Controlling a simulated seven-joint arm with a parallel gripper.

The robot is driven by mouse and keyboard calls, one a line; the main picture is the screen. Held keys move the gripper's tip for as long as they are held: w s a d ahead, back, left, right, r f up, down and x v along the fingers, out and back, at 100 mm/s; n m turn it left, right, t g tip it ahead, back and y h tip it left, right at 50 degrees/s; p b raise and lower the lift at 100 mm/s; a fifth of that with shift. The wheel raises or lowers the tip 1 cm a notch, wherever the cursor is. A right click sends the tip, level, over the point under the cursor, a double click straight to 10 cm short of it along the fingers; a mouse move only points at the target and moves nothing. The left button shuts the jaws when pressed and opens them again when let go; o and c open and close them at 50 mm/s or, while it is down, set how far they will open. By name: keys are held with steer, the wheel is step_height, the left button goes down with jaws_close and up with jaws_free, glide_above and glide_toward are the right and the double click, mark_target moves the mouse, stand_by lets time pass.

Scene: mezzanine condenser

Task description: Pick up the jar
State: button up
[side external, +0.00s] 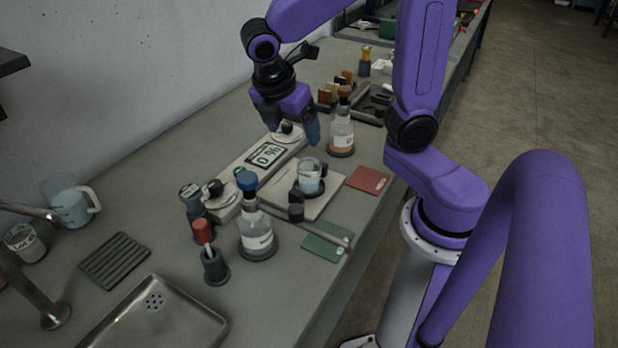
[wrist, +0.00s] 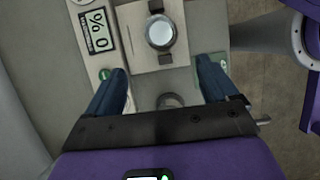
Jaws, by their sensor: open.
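The clear glass jar (side external: 312,180), with pale blue contents, stands on a white square plate (side external: 325,200) in the side view. Its round top (wrist: 160,33) shows at the upper middle of the wrist view. My gripper (side external: 290,128) hangs above the bench, up and left of the jar in the side view. In the wrist view my gripper (wrist: 163,72) has its blue fingers wide apart, with nothing held between them. The jar lies ahead of the fingertips, clear of both.
A long white instrument with a "0 %" display (side external: 267,154) lies beside the plate. A dark clamp post (side external: 296,208) stands close to the jar. A blue-capped bottle (side external: 257,238) and brown-capped bottle (side external: 341,135) stand nearby. A red booklet (side external: 368,180) and green card (side external: 327,241) lie flat.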

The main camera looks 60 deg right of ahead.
glide_toward(304, 159)
steer(key=f, duration=0.2)
steer(key=s+f, duration=0.1)
steer(key=f, duration=0.1)
steer(key=s+f, duration=0.1)
steer(key=f, duration=0.1)
steer(key=shift+d+f, duration=0.25)
steer(key=shift+d, duration=0.1)
steer(key=shift+x, duration=2.6)
steer(key=shift+d, duration=0.2)
steer(key=c, duration=1.2)
steer(key=shift+r, duration=0.15)
